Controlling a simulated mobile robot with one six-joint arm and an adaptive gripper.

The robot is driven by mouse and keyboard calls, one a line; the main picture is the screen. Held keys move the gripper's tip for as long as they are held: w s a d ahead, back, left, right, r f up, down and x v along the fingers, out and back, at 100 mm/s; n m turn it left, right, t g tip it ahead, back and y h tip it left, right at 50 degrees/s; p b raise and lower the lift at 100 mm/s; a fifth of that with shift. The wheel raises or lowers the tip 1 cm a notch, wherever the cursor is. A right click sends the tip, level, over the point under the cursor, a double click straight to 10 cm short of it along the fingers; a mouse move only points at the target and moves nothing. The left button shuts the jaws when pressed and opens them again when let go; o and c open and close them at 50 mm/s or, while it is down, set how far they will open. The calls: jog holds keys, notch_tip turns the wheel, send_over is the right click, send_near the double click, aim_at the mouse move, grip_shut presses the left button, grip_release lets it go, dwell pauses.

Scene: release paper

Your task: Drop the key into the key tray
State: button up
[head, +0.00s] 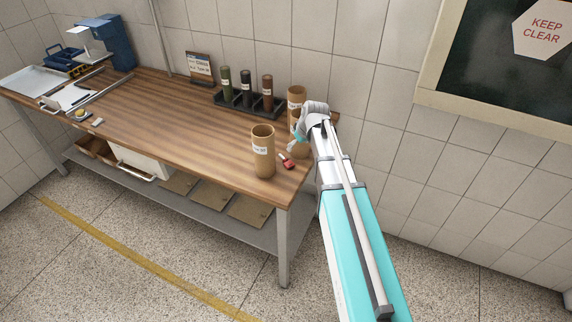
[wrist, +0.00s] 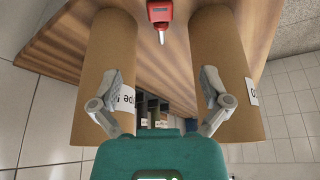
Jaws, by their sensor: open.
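A red key with a pale metal tip (head: 288,162) lies on the wooden bench near its right end, beside a brown cardboard tube. In the wrist view the key (wrist: 159,12) is at the top centre, beyond and between my fingertips. My gripper (wrist: 162,78) is open and empty, its fingers spread in front of two brown tubes. In the head view my gripper (head: 303,128) is over the right end of the bench, partly hidden by my wrist. I cannot tell for sure which container is the key tray; a shallow pale tray (head: 30,82) lies at the far left end.
A black rack (head: 238,100) holds several dark cylinders. A blue box (head: 62,62) sits far left. The bench middle is clear.

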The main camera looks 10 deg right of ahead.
jog(key=b, duration=0.7)
send_over(288, 162)
jog(key=s+d, duration=0.1)
jog(key=s, duration=0.1)
jog(key=shift+s+d+f, duration=0.1)
jog(key=shift+f, duration=3.65)
jog(key=shift+b+x, duration=2.4)
jog(key=shift+x, duration=0.2)
jog(key=shift+r, duration=0.1)
jog(key=c, duration=1.3)
jog(key=shift+r, duration=0.15)
